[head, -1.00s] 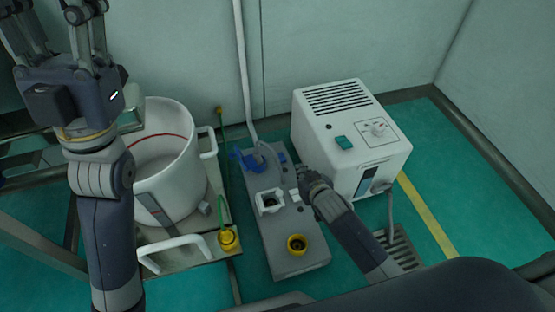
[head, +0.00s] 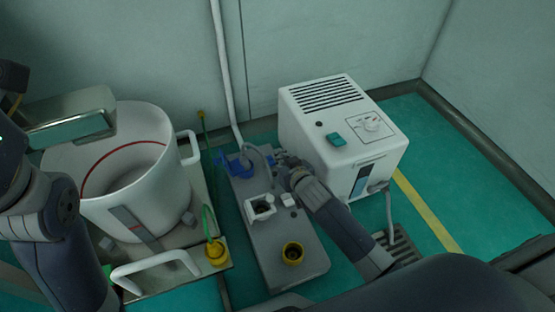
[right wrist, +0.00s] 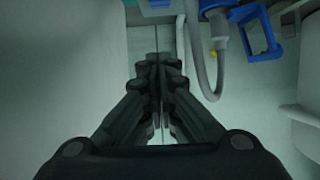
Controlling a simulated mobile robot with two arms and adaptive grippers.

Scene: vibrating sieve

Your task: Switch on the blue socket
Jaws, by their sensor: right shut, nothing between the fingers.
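The blue socket (head: 238,164) is at the far end of the grey socket panel (head: 258,232). Its blue lid frame shows at the top right of the right wrist view (right wrist: 263,30). A grey plug with a looping cable (right wrist: 219,35) is at the socket. My right gripper (head: 281,158) is shut and empty, close to the right of the blue socket at the panel's far end. In the right wrist view its fingers (right wrist: 157,70) are together, left of the plug. A switch is not clearly seen.
A white machine (head: 340,135) with a green switch stands right of the panel. A white sieve pot (head: 125,165) stands left. A yellow plug (head: 216,252) lies near the pot.

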